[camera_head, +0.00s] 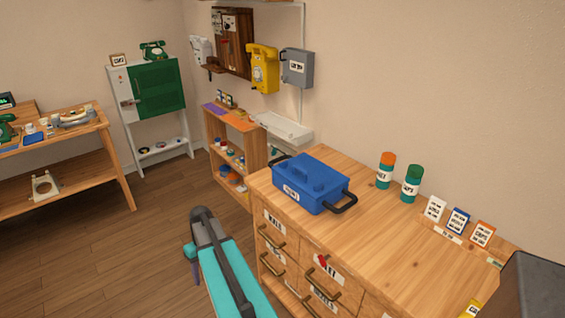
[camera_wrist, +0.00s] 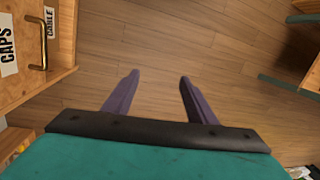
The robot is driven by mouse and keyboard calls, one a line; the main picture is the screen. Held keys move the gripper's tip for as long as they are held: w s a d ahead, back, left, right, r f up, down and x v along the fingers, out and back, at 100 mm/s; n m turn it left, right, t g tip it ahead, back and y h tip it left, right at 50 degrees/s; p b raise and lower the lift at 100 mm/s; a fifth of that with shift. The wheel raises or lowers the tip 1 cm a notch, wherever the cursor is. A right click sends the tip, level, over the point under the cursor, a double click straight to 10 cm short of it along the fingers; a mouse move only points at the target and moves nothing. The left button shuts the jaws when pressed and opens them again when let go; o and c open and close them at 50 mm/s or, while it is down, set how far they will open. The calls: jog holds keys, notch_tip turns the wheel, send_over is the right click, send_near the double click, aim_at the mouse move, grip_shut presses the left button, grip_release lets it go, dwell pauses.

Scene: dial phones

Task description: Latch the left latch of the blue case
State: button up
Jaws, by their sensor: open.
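The blue case (camera_head: 310,180) sits closed-looking on the left end of the wooden cabinet top, with a white label on its front and a dark handle loop at its right end. Its latches are too small to make out, and the left latch cannot be told apart. My gripper (camera_wrist: 155,95) shows in the wrist view with its two purple fingers apart and nothing between them, over the wooden floor. In the head view my teal and grey arm (camera_head: 225,265) is in front of and left of the cabinet, apart from the case.
The wooden cabinet (camera_head: 390,240) has labelled drawers with brass handles. An orange-capped bottle (camera_head: 385,172) and a green one (camera_head: 411,184) stand right of the case, with small cards farther right. A small shelf (camera_head: 235,140) stands behind. The floor at left is clear.

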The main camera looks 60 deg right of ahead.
jog(key=w+d+r+t, duration=0.2)
jog(key=d+r, duration=0.7)
jog(key=d, duration=0.4)
notch_tip(320, 180, up, 33)
jog(key=m+t+h+b, duration=0.1)
jog(key=t+h+b, duration=0.1)
jog(key=t+h, duration=0.15)
send_over(283, 162)
jog(key=s+a, duration=0.2)
jog(key=s, duration=0.3)
jog(key=shift+s+d+f+g, duration=0.15)
jog(key=shift+s+d+g, duration=0.05)
jog(key=shift+g, duration=0.05)
jog(key=shift+f, duration=0.1)
jog(key=shift+p+x, duration=1.1)
jog(key=shift+x, duration=5.75)
